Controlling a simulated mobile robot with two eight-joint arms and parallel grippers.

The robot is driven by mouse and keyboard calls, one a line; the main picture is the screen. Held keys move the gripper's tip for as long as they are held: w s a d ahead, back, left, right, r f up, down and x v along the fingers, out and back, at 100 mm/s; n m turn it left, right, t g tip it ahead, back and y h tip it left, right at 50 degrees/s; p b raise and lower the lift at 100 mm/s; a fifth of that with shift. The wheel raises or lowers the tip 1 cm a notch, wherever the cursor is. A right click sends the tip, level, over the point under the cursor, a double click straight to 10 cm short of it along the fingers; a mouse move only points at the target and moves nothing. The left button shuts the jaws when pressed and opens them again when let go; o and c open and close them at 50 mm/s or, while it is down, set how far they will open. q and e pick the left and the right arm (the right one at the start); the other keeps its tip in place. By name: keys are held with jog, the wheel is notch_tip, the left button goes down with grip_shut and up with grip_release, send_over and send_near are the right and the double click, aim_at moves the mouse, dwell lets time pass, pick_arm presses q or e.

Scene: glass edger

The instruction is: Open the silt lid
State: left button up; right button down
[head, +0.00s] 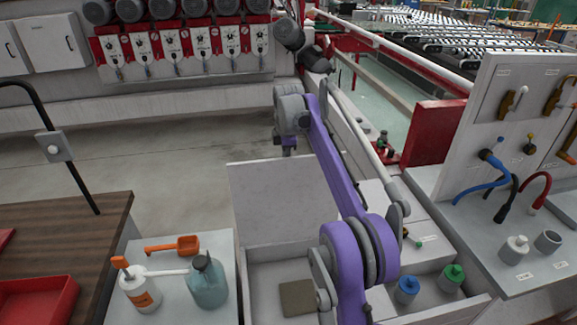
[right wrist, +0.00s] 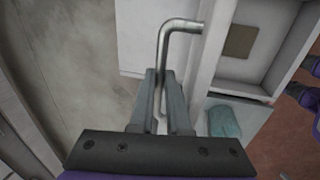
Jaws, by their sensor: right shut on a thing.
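The pale silt lid (head: 280,200) stands raised at the back of an open pale box (head: 262,256) in the head view. A brown square (head: 298,299) lies inside the box; it also shows in the right wrist view (right wrist: 239,41). My right gripper (head: 288,150) is at the lid's upper edge, its fingertips small and dark there. In the right wrist view my right gripper (right wrist: 163,98) is shut on a bent metal rod handle (right wrist: 166,40). My left gripper is not in view.
A small table left of the box holds a teal bottle (head: 207,284), a white bottle (head: 140,290) and an orange scoop (head: 187,243). Blue-capped (head: 407,289) and green-capped (head: 451,278) bottles stand at right. A hose panel (head: 520,120) rises beyond them. Floor behind the lid is clear.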

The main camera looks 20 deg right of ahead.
jog(key=shift+w+d+f, duration=0.1)
jog(key=shift+w+d, duration=0.15)
jog(key=shift+w, duration=0.75)
jog(key=c, duration=0.9)
grip_release()
jog(key=shift+s, duration=0.1)
